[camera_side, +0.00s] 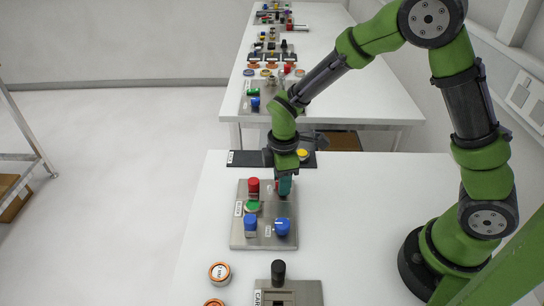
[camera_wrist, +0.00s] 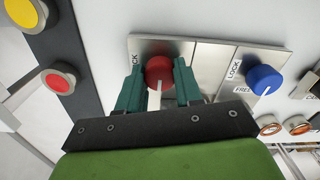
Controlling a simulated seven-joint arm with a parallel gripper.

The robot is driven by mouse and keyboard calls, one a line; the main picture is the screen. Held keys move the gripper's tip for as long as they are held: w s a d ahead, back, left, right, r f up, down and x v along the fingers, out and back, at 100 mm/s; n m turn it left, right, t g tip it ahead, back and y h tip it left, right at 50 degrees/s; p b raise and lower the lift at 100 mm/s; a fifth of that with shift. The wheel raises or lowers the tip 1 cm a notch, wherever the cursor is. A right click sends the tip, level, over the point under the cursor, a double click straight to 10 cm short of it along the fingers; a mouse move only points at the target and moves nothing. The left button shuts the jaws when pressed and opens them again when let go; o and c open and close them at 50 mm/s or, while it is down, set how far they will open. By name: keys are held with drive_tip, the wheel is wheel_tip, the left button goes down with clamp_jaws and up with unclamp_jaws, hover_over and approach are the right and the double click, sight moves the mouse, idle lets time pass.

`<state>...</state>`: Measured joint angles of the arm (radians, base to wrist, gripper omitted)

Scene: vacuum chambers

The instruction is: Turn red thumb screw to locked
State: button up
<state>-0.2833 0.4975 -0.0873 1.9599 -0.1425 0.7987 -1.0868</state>
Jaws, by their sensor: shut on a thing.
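The red thumb screw (camera_wrist: 159,70) sits on a grey metal plate (camera_wrist: 215,65) in the wrist view, between the two teal fingers of my gripper (camera_wrist: 158,74). The fingers are shut on its sides. A white strip shows at its lower side, toward my wrist. Its label is mostly hidden by a finger. In the side view my gripper (camera_side: 285,184) points down over the plate's right back part and mostly hides the screw.
A blue knob (camera_wrist: 264,79) with LOCK and FREE labels stands beside it. A black-handled device (camera_side: 279,272) is in front. The table right of the plate is clear.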

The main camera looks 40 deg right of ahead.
drive_tip(key=shift+m, duration=0.3)
drive_tip(key=m, duration=0.8)
drive_tip(key=shift+m, duration=0.3)
drive_tip(key=m, duration=0.8)
drive_tip(key=shift+r+m, duration=0.1)
drive_tip(key=shift+m, duration=0.3)
drive_tip(key=o, duration=1)
drive_tip(key=shift+o, duration=0.2)
